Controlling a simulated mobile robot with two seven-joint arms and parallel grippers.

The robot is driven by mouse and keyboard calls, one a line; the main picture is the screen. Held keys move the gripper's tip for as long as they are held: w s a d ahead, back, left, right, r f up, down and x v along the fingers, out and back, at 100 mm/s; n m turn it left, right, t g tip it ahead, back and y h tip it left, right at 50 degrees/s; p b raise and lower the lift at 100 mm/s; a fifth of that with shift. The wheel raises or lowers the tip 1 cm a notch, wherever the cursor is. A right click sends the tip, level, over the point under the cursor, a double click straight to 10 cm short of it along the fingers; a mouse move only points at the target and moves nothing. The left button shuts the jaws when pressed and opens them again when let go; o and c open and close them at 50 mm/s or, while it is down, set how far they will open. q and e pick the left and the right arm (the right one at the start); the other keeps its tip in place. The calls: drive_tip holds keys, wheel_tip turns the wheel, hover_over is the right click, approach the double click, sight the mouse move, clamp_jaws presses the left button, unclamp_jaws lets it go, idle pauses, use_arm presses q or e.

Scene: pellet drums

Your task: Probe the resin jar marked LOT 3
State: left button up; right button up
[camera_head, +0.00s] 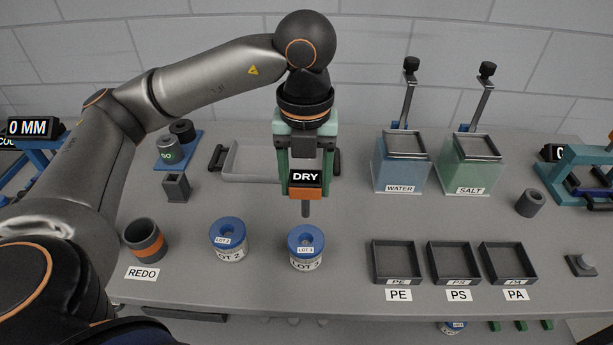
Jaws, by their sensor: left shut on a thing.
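The LOT 3 jar (306,257) stands upright on the bench, with a blue lid that has a hole in its middle. My left gripper (306,172) points down above it and is shut on a probe (305,178) with an orange band and a display reading DRY. The probe's grey tip hangs above the lid, apart from it as far as I can tell. The LOT 2 jar (228,239), also blue-lidded, stands to the left. My right gripper is not in view.
A REDO cup (147,242) stands at the left. Trays labelled PE (397,281), PS (453,281) and PA (508,281) sit at the right. WATER (400,172) and SALT (468,174) tanks stand behind them. A grey tray (250,177) lies behind the gripper.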

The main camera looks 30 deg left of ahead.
sight(306, 216)
use_arm(q)
drive_tip(key=shift+f+b, duration=2.7)
drive_tip(key=shift+f, duration=0.25)
drive_tip(key=shift+f+b, duration=3)
drive_tip(key=shift+f, duration=0.1)
idle(0.5)
drive_tip(key=o, duration=1.5)
drive_tip(key=shift+c, duration=0.2)
